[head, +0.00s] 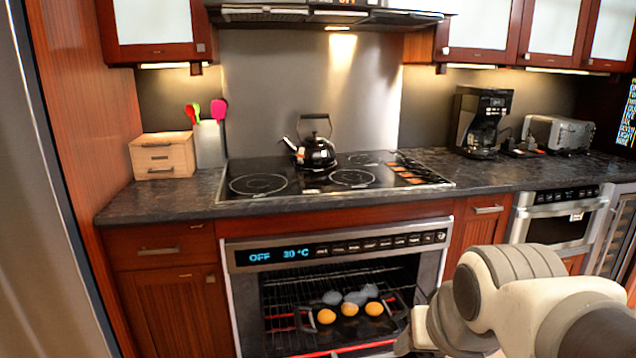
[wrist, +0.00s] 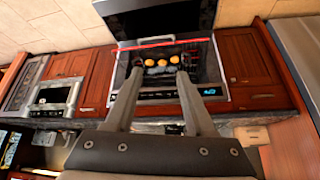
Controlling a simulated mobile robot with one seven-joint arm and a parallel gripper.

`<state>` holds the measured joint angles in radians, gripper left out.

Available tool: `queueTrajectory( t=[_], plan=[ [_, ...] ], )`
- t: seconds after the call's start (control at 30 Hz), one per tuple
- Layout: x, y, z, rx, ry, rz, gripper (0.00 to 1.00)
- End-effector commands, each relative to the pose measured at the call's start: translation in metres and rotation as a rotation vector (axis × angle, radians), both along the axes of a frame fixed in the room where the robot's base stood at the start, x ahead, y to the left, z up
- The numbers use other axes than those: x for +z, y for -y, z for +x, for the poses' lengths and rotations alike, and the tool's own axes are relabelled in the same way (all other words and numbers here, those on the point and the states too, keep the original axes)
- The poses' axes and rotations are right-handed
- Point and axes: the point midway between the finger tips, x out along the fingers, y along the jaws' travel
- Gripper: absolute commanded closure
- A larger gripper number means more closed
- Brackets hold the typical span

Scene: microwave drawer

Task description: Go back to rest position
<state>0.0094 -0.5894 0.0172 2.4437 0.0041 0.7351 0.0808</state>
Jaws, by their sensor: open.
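My gripper (wrist: 160,73) is open in the wrist view, with its two grey fingers apart and nothing between them. It faces the oven from a distance, and the wrist picture is upside down. In the head view my pale arm fills the lower right, and the fingers cannot be made out clearly there. The oven (head: 335,250) is open at the front, with its display reading OFF and 30 °C. Inside, a dark tray with several round orange items and grey lumps sits on the rack. The lowered oven door (wrist: 168,20) shows in the wrist view.
A cooktop (head: 335,178) with a black kettle (head: 316,150) is above the oven. A wooden box (head: 162,156) and a utensil holder (head: 209,145) stand left. A coffee maker (head: 482,122), a toaster (head: 558,133) and a built-in microwave drawer (head: 555,222) are right.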

Motion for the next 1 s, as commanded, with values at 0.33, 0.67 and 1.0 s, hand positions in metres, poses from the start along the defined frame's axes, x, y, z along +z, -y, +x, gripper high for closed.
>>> queueTrajectory(
  t=[0.33,0.67,1.0],
  plan=[
    [0.037,0.003,-0.057,0.068,-0.063,-0.036,0.45],
    [0.112,0.003,-0.056,0.066,-0.061,-0.035,0.45],
    [0.136,0.003,-0.056,0.067,-0.061,-0.035,0.45]
  ],
)
